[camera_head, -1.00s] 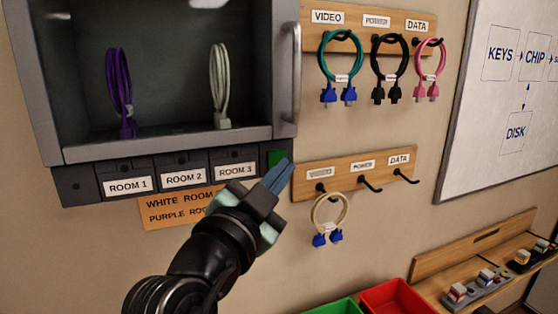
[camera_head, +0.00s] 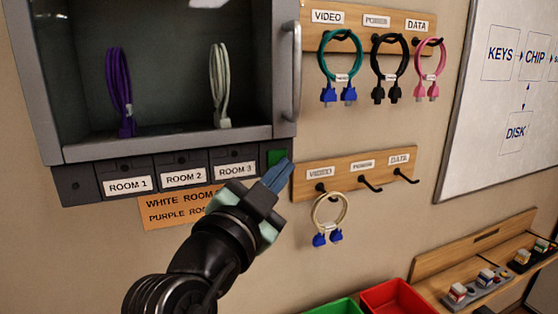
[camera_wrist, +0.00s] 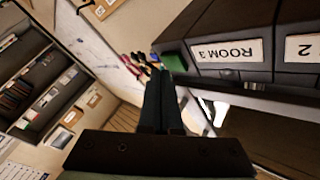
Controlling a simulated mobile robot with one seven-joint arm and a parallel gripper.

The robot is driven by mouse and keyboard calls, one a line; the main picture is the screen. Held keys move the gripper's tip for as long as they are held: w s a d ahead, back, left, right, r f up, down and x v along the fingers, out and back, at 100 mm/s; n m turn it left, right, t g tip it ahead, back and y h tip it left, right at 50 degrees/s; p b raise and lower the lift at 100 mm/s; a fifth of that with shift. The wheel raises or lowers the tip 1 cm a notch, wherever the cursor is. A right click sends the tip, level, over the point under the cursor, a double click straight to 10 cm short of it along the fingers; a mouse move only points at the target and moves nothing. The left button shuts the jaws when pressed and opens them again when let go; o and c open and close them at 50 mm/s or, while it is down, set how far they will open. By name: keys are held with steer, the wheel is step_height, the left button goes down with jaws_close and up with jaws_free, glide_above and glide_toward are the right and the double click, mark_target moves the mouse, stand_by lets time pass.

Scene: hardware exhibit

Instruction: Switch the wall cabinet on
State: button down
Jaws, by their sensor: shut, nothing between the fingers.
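The grey wall cabinet (camera_head: 210,145) hangs at the upper left in the head view. It holds a purple cable (camera_head: 119,90) and a white cable (camera_head: 219,90). A green square switch (camera_head: 277,157) sits at the right end of its lower panel, beside the ROOM 3 label (camera_head: 235,170). In the wrist view the green switch (camera_wrist: 172,55) is partly behind my fingers. My gripper (camera_head: 279,174) is shut and empty, its blue-grey fingertips just below and in front of the green switch. I cannot tell whether they touch it.
The cabinet's handle (camera_head: 291,75) stands out above the switch. A lower hook board (camera_head: 345,175) with a cream cable (camera_head: 329,220) is close on the right. Red (camera_head: 397,297) and green (camera_head: 335,307) bins stand below.

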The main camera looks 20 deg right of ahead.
steer(key=shift+w+b, duration=0.3)
steer(key=shift+w, duration=0.25)
stand_by(0.4)
steer(key=shift+s+b, duration=0.4)
steer(key=shift+s, duration=0.2)
steer(key=s+b, duration=0.1)
steer(key=s, duration=0.5)
steer(key=shift+d, duration=0.1)
stand_by(0.5)
